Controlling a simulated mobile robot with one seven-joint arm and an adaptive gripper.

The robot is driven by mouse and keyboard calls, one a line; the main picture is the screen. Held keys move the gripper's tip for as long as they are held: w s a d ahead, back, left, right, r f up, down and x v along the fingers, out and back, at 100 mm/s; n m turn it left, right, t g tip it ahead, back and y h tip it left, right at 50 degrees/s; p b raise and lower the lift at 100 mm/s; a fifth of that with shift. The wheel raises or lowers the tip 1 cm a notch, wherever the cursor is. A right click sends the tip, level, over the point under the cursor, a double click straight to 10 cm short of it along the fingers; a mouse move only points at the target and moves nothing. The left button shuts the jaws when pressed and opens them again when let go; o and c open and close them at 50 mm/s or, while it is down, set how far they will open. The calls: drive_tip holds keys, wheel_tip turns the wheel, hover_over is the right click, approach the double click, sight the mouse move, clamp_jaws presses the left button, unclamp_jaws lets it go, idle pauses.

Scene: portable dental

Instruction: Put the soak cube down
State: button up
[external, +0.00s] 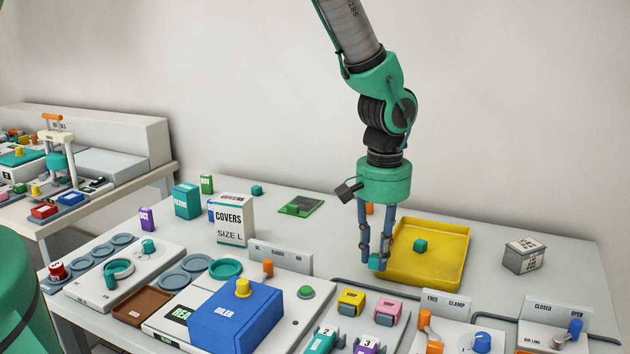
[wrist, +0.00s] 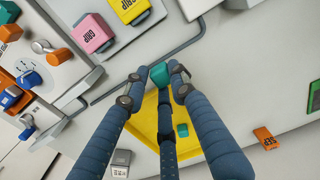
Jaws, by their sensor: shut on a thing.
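My gripper (external: 377,258) has its blue fingers pointing down, shut on a teal cube (external: 375,262), which I take to be the soak cube. The held cube also shows between the fingertips in the wrist view (wrist: 160,76). In the external view it appears at the front left corner of the yellow tray (external: 455,240). I cannot tell how high it is above the table or whether it is over the rim. A second teal cube (external: 420,245) lies inside the tray and shows in the wrist view (wrist: 181,130). A third small teal cube (external: 257,190) sits at the back of the table.
Yellow (external: 351,301) and pink (external: 388,309) grip blocks stand in front of the gripper. A dark line runs between them and the tray. A grey box (external: 523,255) stands right of the tray. Most of the tray floor is bare.

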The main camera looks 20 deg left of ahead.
idle(0.4)
hover_over(431, 266)
drive_tip(key=shift+f, duration=0.75)
idle(0.3)
drive_tip(key=shift+f, duration=1.75)
drive_tip(key=shift+f, duration=0.2)
drive_tip(key=o, duration=0.9)
drive_tip(key=shift+r, duration=0.25)
